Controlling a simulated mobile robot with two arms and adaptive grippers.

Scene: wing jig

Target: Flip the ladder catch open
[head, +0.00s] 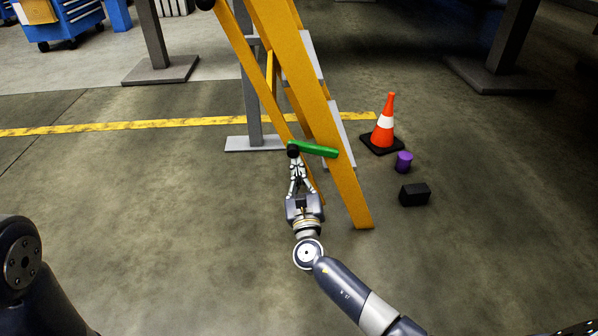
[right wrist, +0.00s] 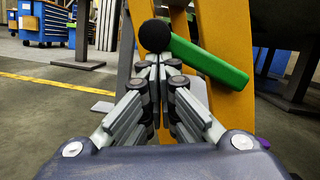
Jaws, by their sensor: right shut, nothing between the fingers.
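The yellow ladder (head: 290,68) stands leaning in the middle of the head view. The ladder catch is a green bar (head: 319,150) with a black round knob at its left end, lying across the ladder's lower part. In the right wrist view the green catch (right wrist: 208,62) slopes down to the right from the black knob (right wrist: 154,35). My right gripper (head: 296,160) is shut and empty, its fingertips just below the knob; whether they touch it I cannot tell. The fingertips also show in the right wrist view (right wrist: 157,66). My left gripper is out of view; only part of my left arm shows.
An orange cone (head: 385,125), a purple cylinder (head: 403,161) and a black box (head: 414,194) stand on the floor right of the ladder. Grey posts with base plates (head: 160,70) stand behind. A blue cabinet (head: 65,22) is at the far left. The floor left of the ladder is clear.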

